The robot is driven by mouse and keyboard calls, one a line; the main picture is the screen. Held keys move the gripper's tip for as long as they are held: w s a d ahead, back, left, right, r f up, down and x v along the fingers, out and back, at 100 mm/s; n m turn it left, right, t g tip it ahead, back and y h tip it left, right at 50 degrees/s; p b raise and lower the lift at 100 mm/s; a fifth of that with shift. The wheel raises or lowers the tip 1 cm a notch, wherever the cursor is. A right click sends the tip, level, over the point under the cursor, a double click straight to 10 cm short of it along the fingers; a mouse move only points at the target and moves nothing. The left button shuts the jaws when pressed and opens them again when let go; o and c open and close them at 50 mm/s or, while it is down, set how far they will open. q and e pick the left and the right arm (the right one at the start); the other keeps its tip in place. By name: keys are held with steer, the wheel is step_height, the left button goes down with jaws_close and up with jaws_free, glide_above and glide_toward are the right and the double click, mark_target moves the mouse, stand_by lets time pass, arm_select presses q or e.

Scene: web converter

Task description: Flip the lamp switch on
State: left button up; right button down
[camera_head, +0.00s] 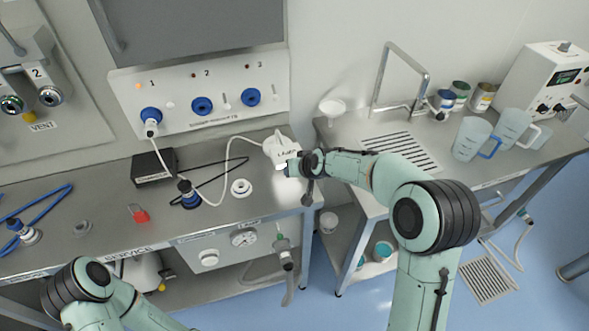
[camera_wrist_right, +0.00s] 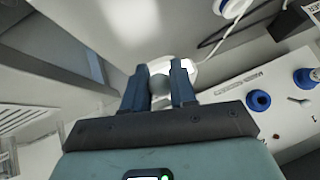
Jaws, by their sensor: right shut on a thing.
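The white lamp unit (camera_head: 280,146), marked LAMP, is at the back right of the left steel bench. My right gripper (camera_head: 286,169) is at its front right side. In the right wrist view, the blue fingers of my right gripper (camera_wrist_right: 158,88) are shut on a grey rounded knob (camera_wrist_right: 160,84), with part of the white lamp unit behind it. The switch's position cannot be made out, as the gripper covers that part in the head view. Of my left arm only links show at the lower left; its gripper is out of view.
A wall panel (camera_head: 213,118) has blue sockets numbered 1 to 3. A white plug (camera_head: 150,127) sits in socket 1, and its cable runs by a blue connector (camera_head: 187,195). A black box (camera_head: 153,168) and a red padlock (camera_head: 138,214) lie left. Jugs (camera_head: 472,139) stand on the right bench.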

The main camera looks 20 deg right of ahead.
steer(key=shift+r, duration=0.1)
stand_by(0.3)
steer(key=c, duration=1.2)
jaws_free()
steer(key=shift+c, duration=0.2)
arm_select(q)
steer(key=shift+s+f+b, duration=0.6)
steer(key=shift+s+f, duration=0.2)
steer(key=shift+s, duration=0.15)
arm_select(e)
steer(key=v, duration=1.3)
steer(key=shift+r, duration=0.2)
steer(key=shift+d, duration=0.1)
steer(key=s+a+f+g, duration=0.15)
steer(key=s+f, duration=0.25)
steer(key=f, duration=1.1)
steer(key=s+a+f+g, duration=0.1)
steer(key=s+f+g, duration=0.25)
steer(key=f, duration=1.05)
steer(key=s+a+f+m+g, duration=0.1)
steer(key=s+a+f, duration=0.1)
steer(key=s+f, duration=0.5)
steer(key=s+a+f+m+g+y, duration=0.1)
steer(key=s+f, duration=0.6)
steer(key=s, duration=0.8)
steer(key=shift+s+a+f+m+g, duration=0.35)
steer(key=shift+s+a+m+g, duration=0.1)
steer(key=shift+g, duration=0.15)
